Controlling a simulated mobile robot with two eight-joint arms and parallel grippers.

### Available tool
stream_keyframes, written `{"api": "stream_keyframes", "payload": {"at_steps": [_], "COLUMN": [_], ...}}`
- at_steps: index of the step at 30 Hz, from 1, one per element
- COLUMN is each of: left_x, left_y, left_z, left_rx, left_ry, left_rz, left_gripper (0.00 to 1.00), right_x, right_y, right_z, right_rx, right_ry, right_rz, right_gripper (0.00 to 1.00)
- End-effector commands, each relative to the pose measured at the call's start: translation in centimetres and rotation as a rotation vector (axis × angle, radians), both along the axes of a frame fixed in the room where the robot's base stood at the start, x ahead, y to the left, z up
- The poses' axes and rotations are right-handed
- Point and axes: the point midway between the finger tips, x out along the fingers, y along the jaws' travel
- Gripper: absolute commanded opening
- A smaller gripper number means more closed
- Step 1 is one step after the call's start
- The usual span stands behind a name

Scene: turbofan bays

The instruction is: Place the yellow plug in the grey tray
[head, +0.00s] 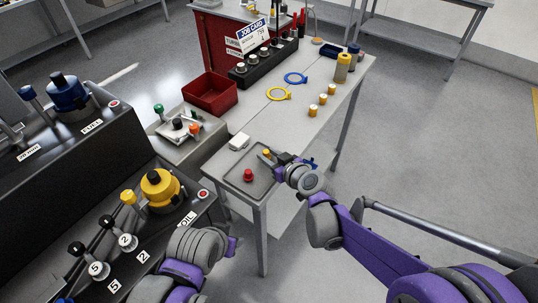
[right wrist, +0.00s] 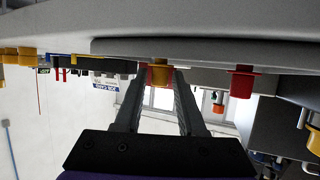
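The yellow plug (head: 267,153) stands at the far end of the grey tray (head: 234,178). In the right wrist view, which is upside down, the yellow plug (right wrist: 159,76) sits between the fingertips of my right gripper (right wrist: 160,72). Slivers of red background seem to show beside the plug, so the fingers look apart around it. In the head view my right gripper (head: 271,157) reaches over the tray from the right and partly covers it. Part of my left arm shows at the bottom; its fingers do not show.
A red plug (head: 248,175) stands in the same tray, also beside the gripper in the wrist view (right wrist: 241,82). A red bin (head: 210,93), yellow ring (head: 278,94) and several yellow-topped pegs (head: 322,100) are farther back.

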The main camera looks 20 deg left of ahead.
Motion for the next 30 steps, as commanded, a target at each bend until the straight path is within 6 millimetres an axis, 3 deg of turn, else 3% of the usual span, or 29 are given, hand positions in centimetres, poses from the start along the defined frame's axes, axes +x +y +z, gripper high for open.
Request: {"api": "stream_keyframes", "payload": {"at_steps": [14, 30], "left_x": [0.1, 0.3], "left_y": [0.0, 0.0], "left_z": [0.2, 0.8], "left_rx": [0.0, 0.0], "left_ry": [-0.001, -0.005], "left_rz": [0.0, 0.0], "left_gripper": [0.5, 0.5], "right_x": [-0.4, -6.6], "right_y": [-0.5, -7.3], "right_z": [0.6, 4.4], "right_rx": [0.0, -0.001], "right_ry": [0.0, -0.001], "right_rz": [-0.001, -0.002], "right_gripper": [0.53, 0.53]}}
